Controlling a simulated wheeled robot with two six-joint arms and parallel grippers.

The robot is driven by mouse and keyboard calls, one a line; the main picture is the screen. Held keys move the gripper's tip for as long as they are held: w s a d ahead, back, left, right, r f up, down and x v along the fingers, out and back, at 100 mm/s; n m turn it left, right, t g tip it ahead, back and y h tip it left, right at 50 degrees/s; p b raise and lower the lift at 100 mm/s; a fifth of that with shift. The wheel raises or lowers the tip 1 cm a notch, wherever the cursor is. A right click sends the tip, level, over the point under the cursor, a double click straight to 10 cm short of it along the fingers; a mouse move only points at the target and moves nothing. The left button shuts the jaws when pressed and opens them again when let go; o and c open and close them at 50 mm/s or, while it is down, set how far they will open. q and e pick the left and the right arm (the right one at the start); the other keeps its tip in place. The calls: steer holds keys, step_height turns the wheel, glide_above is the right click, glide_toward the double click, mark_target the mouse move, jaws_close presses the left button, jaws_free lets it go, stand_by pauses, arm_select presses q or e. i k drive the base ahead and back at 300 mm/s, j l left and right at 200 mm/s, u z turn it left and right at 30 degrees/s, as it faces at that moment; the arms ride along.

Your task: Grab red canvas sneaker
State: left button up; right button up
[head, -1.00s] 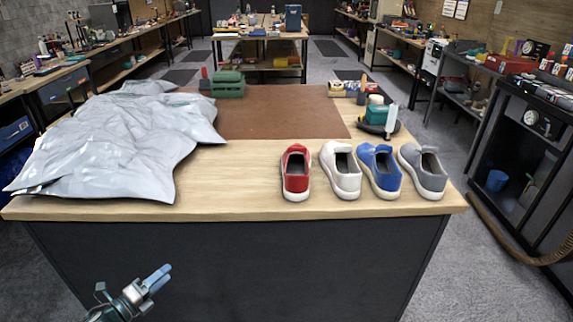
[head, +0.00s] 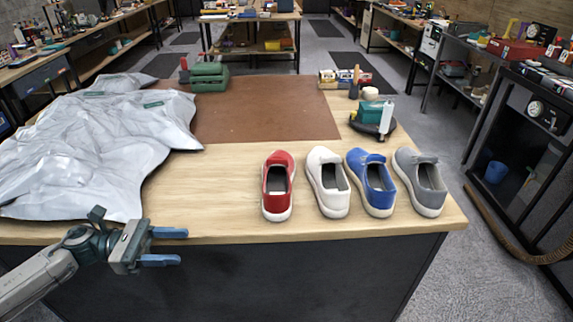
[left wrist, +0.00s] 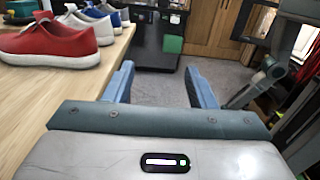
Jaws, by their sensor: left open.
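The red canvas sneaker (head: 278,187) stands upright on the wooden table, leftmost in a row of shoes, with a white sole. It also shows at the upper left of the left wrist view (left wrist: 50,42). My left gripper (head: 176,246) is open and empty at the table's front edge, left of the red sneaker and apart from it. Its two blue fingers point right and stand apart in the left wrist view (left wrist: 160,85). My right gripper is not seen in the head view.
A white (head: 327,184), a blue (head: 371,184) and a grey sneaker (head: 420,183) stand close to the right of the red one. A crumpled silver sheet (head: 90,150) covers the table's left side. The wood between sheet and red sneaker is clear.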

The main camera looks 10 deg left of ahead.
mark_target(278, 173)
steer(key=i+l, duration=0.1)
steer(key=i, duration=0.4)
steer(key=i+l, duration=0.1)
steer(key=i, duration=0.4)
